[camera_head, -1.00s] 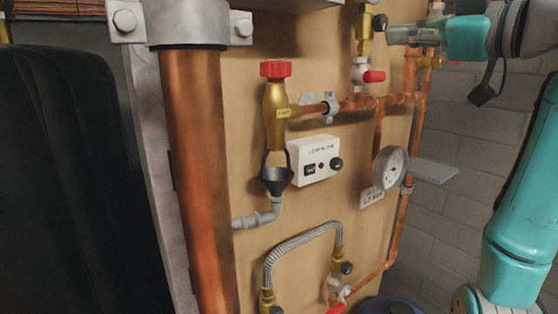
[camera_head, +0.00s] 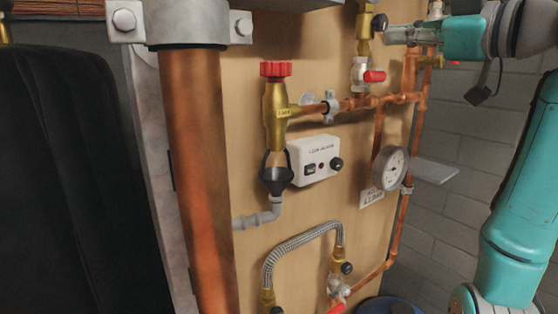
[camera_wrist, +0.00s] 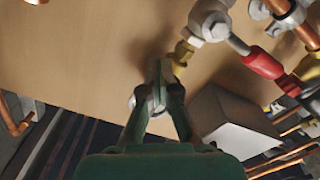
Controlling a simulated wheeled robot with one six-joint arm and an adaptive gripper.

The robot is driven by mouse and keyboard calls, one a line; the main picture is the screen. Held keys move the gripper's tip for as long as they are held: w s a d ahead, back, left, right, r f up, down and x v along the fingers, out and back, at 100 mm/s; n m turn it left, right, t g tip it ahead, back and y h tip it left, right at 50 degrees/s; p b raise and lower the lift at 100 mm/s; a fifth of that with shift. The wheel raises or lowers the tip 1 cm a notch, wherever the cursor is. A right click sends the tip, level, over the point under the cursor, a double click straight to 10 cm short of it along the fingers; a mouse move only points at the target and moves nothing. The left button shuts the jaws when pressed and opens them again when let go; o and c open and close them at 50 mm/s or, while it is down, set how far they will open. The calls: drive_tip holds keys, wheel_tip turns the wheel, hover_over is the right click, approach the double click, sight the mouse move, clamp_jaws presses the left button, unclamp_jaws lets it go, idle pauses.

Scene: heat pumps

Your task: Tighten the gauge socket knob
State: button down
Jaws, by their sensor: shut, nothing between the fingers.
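A black knob (camera_head: 379,22) sits on the side of the upper brass fitting (camera_head: 364,30), high on the wooden board. Whether it is the gauge socket knob, I cannot tell. My gripper (camera_head: 388,35) is just right of this knob in the head view; whether they touch is unclear. In the wrist view my gripper (camera_wrist: 160,68) has its fingers shut and empty, with a small brass fitting (camera_wrist: 183,51) just beyond them. A round pressure gauge (camera_head: 390,168) is lower on the copper pipe. Another black knob (camera_head: 346,268) is beside the braided hose.
A red-handled valve (camera_head: 373,76) is below the upper brass fitting; a red handle (camera_wrist: 262,62) shows in the wrist view. A white box (camera_head: 314,160) is mid-board. A thick copper pipe (camera_head: 195,180) stands left. A grey shelf (camera_head: 434,171) juts out right of the gauge.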

drive_tip(key=shift+s+a+f, duration=0.4)
drive_tip(key=shift+a, duration=0.15)
drive_tip(key=shift+s+a, duration=0.2)
drive_tip(key=shift+a, duration=0.05)
idle(0.5)
drive_tip(key=shift+f, duration=0.3)
drive_tip(key=v, duration=0.6)
drive_tip(key=shift+f, duration=0.2)
drive_tip(key=shift+d, duration=0.1)
drive_tip(key=w+a+r, duration=0.1)
drive_tip(key=w+a, duration=0.1)
drive_tip(key=w, duration=0.4)
drive_tip(key=shift+r, duration=0.4)
idle(0.4)
